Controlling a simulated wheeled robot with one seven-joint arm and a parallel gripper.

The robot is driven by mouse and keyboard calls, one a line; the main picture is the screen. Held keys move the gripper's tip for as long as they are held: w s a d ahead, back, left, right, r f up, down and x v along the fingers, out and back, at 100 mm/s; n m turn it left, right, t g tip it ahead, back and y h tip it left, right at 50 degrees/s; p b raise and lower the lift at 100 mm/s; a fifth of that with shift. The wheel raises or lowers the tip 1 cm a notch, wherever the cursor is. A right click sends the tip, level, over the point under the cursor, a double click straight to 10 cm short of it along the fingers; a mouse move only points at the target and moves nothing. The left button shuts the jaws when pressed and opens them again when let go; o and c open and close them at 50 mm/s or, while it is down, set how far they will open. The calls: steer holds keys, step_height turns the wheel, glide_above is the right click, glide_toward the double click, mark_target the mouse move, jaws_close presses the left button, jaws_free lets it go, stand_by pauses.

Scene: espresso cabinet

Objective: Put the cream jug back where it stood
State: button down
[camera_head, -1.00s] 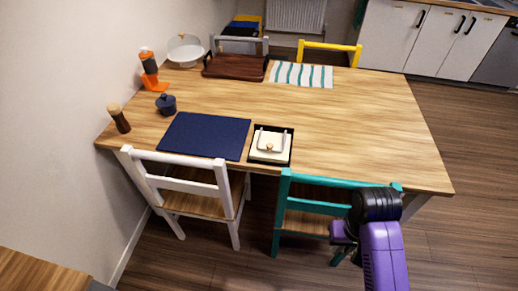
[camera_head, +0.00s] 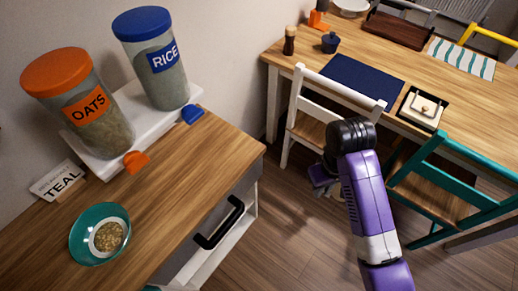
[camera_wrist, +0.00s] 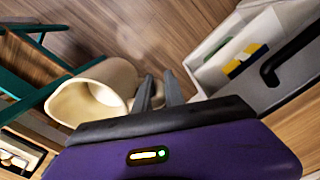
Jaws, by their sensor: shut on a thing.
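The cream jug (camera_wrist: 88,98) shows in the wrist view, left of my fingers, tipped over with its wide mouth towards the lower left. My gripper (camera_wrist: 160,92) is shut on it at its right side; the exact contact, perhaps at a handle, is not clear. In the head view my gripper (camera_head: 322,178) is above the floor between the wooden-topped cabinet (camera_head: 175,205) and the chairs. Its fingertips and the jug are hidden there.
On top stand an oats jar (camera_head: 85,108), a rice jar (camera_head: 155,62), a TEAL card (camera_head: 60,182) and a teal bowl (camera_head: 78,238). White (camera_head: 300,125) and teal (camera_head: 440,190) chairs flank the table (camera_head: 400,75).

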steer(key=w+a+r+n+b, duration=0.1)
steer(key=w+a+r+n, duration=0.1)
steer(key=a+r+n, duration=0.9)
steer(key=s+d+f+n+b, duration=0.1)
steer(key=s+n, duration=0.1)
steer(key=n, duration=0.6)
steer(key=s+d+f+n, duration=0.2)
steer(key=s+n, duration=0.1)
steer(key=n, duration=0.5)
steer(key=w+a+p, duration=0.1)
steer(key=w+a, duration=0.2)
steer(key=a, duration=0.1)
steer(key=w+a+p, duration=0.1)
steer(key=w+a, duration=0.3)
steer(key=a, duration=0.1)
steer(key=w+a+p, duration=0.1)
steer(key=w+a, duration=0.2)
steer(key=a, duration=0.2)
steer(key=shift+w, duration=0.3)
steer(key=shift+a+f+p, duration=0.1)
steer(key=shift+f+p, duration=0.5)
steer(key=shift+f, duration=1.2)
steer(key=shift+f, duration=0.1)
